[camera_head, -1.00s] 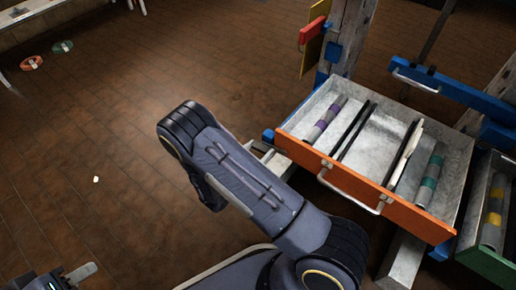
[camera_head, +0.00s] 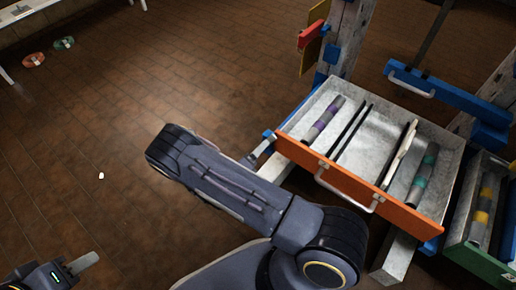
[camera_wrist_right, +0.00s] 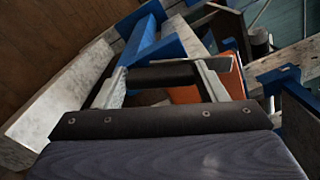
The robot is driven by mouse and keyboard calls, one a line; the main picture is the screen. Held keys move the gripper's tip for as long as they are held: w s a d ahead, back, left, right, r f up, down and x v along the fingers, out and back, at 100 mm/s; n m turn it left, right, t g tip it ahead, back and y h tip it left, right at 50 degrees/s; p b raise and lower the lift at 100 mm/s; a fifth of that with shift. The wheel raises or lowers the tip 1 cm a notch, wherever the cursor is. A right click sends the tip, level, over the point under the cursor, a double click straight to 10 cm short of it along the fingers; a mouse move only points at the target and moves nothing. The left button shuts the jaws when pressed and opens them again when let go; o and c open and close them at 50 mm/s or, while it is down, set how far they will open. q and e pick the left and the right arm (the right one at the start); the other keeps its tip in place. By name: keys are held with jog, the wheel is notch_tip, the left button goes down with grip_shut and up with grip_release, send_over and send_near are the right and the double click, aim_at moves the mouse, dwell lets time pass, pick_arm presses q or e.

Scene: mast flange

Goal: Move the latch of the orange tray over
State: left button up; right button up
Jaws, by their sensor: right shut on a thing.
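The orange-fronted tray (camera_head: 345,184) is pulled out at the right, with a metal handle on its front. A blue latch piece (camera_head: 269,135) shows at the tray's left front corner; in the right wrist view a blue bar (camera_wrist_right: 151,46) leads to a dark grip (camera_wrist_right: 160,76). My right gripper (camera_head: 262,148) reaches this corner, and its fingers in the right wrist view (camera_wrist_right: 163,82) are shut on the dark grip of the latch. The orange front (camera_wrist_right: 188,94) shows just beyond them. My left gripper (camera_head: 83,263) is low at the left edge, away from the tray; its opening is unclear.
The tray holds dark dividers and banded cylinders (camera_head: 323,120). A green-fronted tray (camera_head: 475,262) stands at the lower right, and a blue bar with a handle (camera_head: 445,92) is behind. A wooden post (camera_head: 347,40) rises behind the tray. The brown tiled floor at left is mostly clear.

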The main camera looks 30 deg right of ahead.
jog(key=n+p, duration=0.1)
jog(key=n, duration=0.3)
jog(key=shift+f+n, duration=0.15)
jog(key=shift+n, duration=0.25)
jog(key=shift+s, duration=0.1)
jog(key=o, duration=1.4)
jog(key=p+v, duration=0.1)
jog(key=v, duration=0.7)
jog(key=shift+d, duration=0.1)
